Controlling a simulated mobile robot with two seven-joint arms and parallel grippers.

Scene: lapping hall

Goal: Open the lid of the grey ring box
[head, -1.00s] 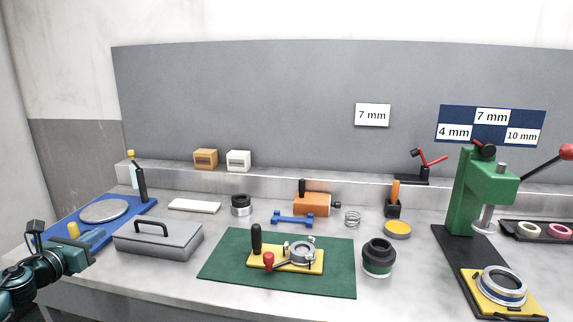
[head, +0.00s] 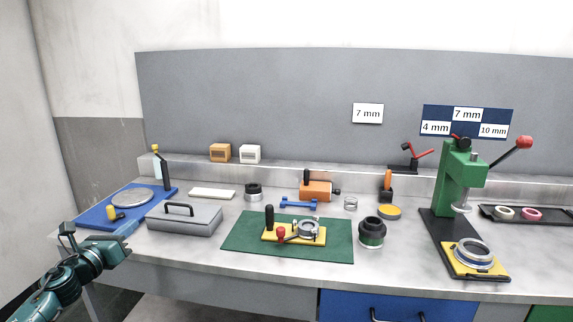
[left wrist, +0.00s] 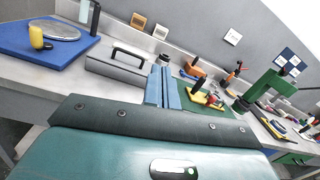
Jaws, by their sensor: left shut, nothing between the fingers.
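The grey ring box (head: 184,221) stands on the bench at the left. Its flat lid with a black bar handle (head: 179,207) is shut. The box also shows in the left wrist view (left wrist: 115,68), left of my fingers. My left gripper (head: 132,228) is shut and empty. In the head view it is just left of the box, near the bench's front edge, and does not hold the handle. Its two blue fingers lie together in the left wrist view (left wrist: 161,72). My right gripper is not in view.
A blue mat (head: 97,217) with a round plate lies left of the box. A green mat (head: 240,238) with a yellow fixture (head: 318,238) lies to its right. A white bar (head: 212,193) lies behind the box. A green press (head: 452,185) stands further right.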

